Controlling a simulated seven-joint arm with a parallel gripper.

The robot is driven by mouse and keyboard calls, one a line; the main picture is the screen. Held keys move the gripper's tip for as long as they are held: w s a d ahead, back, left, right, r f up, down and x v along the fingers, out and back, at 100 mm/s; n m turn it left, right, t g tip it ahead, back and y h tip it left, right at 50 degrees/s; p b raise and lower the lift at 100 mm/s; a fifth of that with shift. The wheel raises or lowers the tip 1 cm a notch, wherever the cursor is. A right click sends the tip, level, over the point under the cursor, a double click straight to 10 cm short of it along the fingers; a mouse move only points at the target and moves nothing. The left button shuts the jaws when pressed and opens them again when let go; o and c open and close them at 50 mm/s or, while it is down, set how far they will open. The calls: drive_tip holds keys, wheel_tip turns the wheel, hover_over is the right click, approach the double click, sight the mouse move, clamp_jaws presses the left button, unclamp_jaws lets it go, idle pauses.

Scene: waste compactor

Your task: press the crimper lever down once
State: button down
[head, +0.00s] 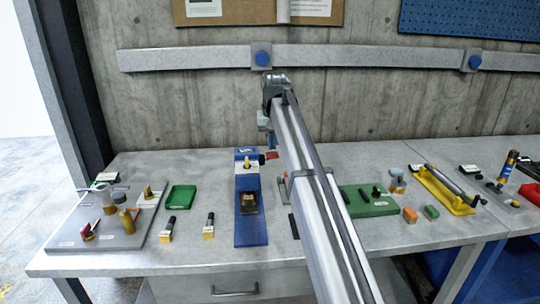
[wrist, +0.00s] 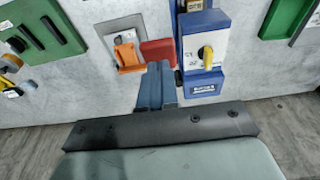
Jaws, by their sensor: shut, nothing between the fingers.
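A blue bench device (head: 249,224) with a pale upper block and a yellow knob stands left of my arm; it also shows in the wrist view (wrist: 203,86). A red paddle (head: 271,155) sticks out from its side and looks like a lever; it also shows in the wrist view (wrist: 158,51). An orange part (wrist: 127,53) on a grey base is beside the paddle. No label shows which is the crimper lever. My gripper (wrist: 156,70) is shut and empty, its tips close to the red paddle's edge in the picture. I cannot tell whether they touch.
A green tray (head: 182,197) and small yellow-and-black pieces lie left of the blue device. A green board (head: 352,204) with black pieces lies right of my arm, then a yellow fixture (head: 446,192). A grey board (head: 104,238) with tools is far left. The concrete wall is behind.

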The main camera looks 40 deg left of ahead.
drive_tip(key=shift+r, duration=0.1)
drive_tip(key=shift+r, duration=1.95)
